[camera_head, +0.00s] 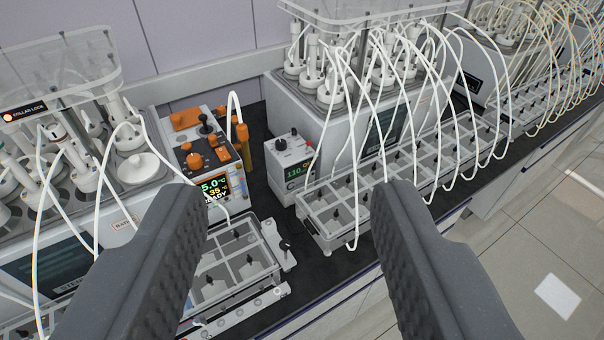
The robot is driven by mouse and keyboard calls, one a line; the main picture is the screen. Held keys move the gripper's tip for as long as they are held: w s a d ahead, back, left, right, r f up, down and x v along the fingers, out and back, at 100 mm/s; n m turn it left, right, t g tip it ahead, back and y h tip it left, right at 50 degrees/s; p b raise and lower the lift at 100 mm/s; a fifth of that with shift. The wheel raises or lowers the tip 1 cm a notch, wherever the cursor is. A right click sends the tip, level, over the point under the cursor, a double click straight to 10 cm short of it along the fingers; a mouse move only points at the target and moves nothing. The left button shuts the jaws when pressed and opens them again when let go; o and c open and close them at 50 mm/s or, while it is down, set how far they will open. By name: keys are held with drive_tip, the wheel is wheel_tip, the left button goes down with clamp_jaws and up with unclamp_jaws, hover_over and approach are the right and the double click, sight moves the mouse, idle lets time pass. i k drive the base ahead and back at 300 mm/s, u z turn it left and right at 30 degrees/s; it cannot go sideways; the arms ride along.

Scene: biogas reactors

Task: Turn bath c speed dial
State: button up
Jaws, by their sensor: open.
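My gripper (288,200) is open, its two dark ridged fingers in the foreground with nothing between them. Beyond the gap stands a small white control box (291,164) with a green display reading about 110 and a black knob (282,143) on top. To its left is a larger control unit (203,150) with orange knobs (194,160), a black joystick-like knob (206,126) and a display showing 5.0 and 35. No readable label shows which dial is the bath c speed dial. The left finger covers part of the larger unit's lower front. The gripper touches neither box.
Water baths with bottles and white tubes stand left (70,150) and right (360,110). Clear compartment trays (235,262) line the bench front, and tubes arch over the right tray (345,205). Dark bench (262,205) shows between the units.

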sight(281, 145)
drive_tip(key=k, duration=0.6)
drive_tip(key=u, duration=0.35)
drive_tip(key=i, duration=1.75)
drive_tip(key=z, duration=0.5)
